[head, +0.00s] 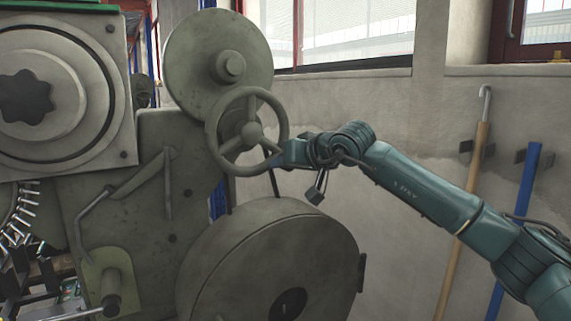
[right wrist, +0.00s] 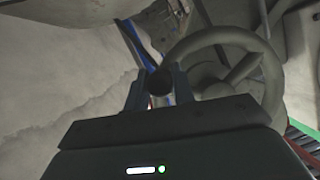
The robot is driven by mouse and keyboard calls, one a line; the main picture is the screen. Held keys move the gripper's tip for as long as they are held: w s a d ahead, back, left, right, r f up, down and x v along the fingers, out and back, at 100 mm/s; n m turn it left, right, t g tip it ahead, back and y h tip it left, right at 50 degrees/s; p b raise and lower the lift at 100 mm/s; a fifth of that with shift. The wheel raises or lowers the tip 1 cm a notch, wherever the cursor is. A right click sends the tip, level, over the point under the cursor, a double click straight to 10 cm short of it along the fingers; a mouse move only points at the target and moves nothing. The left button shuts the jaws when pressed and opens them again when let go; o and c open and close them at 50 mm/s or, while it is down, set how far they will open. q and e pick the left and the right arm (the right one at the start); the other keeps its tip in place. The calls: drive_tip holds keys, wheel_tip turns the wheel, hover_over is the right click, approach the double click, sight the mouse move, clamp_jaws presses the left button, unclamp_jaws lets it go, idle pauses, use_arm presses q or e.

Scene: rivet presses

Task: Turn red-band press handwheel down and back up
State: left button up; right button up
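The grey-green three-spoke handwheel (head: 252,131) is on the press, in front of a round disc. No red band shows clearly on the press in the head view. My right gripper (head: 284,157) is at the lower right of the wheel rim. In the right wrist view the handwheel (right wrist: 222,38) fills the upper right. There the fingers of my right gripper (right wrist: 158,92) stand on either side of a dark round handle (right wrist: 159,80) beside the rim and appear to touch it. The handle's far part is hidden. My left gripper is out of view.
A large drum (head: 270,260) bulges out below the wheel and my right wrist. A round disc (head: 210,50) rises above the wheel. A wooden-handled hook pole (head: 462,220) and a blue pole (head: 515,210) lean on the wall behind my right arm.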

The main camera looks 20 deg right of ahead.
drive_tip(key=o, duration=0.3)
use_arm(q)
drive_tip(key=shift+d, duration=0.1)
use_arm(e)
drive_tip(key=shift+o, duration=0.2)
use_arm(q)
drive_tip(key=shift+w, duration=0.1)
use_arm(e)
drive_tip(key=shift+s+r, duration=0.1)
use_arm(q)
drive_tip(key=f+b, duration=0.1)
drive_tip(key=b, duration=0.1)
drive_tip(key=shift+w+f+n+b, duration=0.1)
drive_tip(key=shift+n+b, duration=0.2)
drive_tip(key=shift+b, duration=0.05)
use_arm(e)
drive_tip(key=v, duration=1.3)
drive_tip(key=shift+d, duration=0.1)
